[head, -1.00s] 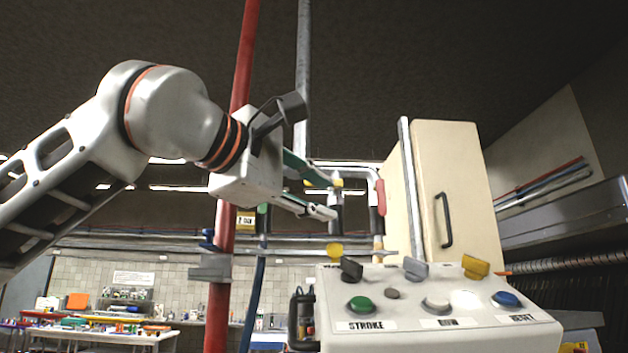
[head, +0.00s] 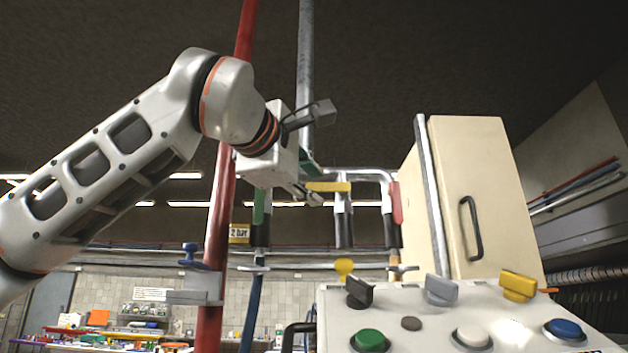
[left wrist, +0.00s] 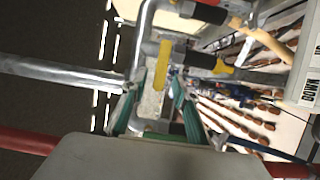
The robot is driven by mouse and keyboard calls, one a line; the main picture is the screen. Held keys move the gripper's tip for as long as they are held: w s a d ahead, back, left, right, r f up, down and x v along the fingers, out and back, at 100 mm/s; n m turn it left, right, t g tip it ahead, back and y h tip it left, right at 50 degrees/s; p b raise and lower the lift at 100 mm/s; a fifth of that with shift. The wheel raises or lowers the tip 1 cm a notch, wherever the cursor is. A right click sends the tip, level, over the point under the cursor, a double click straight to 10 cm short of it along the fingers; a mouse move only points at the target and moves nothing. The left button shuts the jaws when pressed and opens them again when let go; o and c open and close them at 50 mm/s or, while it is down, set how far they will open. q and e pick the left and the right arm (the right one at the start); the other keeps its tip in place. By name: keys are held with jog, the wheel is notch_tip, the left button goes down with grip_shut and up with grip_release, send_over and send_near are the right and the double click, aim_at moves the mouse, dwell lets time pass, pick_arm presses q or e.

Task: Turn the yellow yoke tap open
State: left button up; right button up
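The yellow yoke tap (head: 328,187) is a flat yellow bar lying crosswise on the middle black-sleeved pipe (head: 343,228). My left gripper (head: 309,182) is just to the left of the bar in the head view. In the left wrist view the yellow bar (left wrist: 163,64) shows beyond and between the green-padded fingers of the left gripper (left wrist: 158,100), which are spread apart. The fingers look empty; whether one touches the bar I cannot tell. My right gripper is not in view.
A green handle (head: 259,206) and a red handle (head: 396,202) stand upright on the neighbouring pipes. A thick red pipe (head: 219,200) runs behind my left arm. A control panel (head: 440,310) with buttons and switches is below right, beside a cream cabinet (head: 468,190).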

pick_arm(q)
jog(key=shift+w+d, duration=0.15)
jog(key=shift+w, duration=0.35)
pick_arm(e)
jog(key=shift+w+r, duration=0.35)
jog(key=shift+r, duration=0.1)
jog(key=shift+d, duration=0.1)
pick_arm(q)
grip_shut()
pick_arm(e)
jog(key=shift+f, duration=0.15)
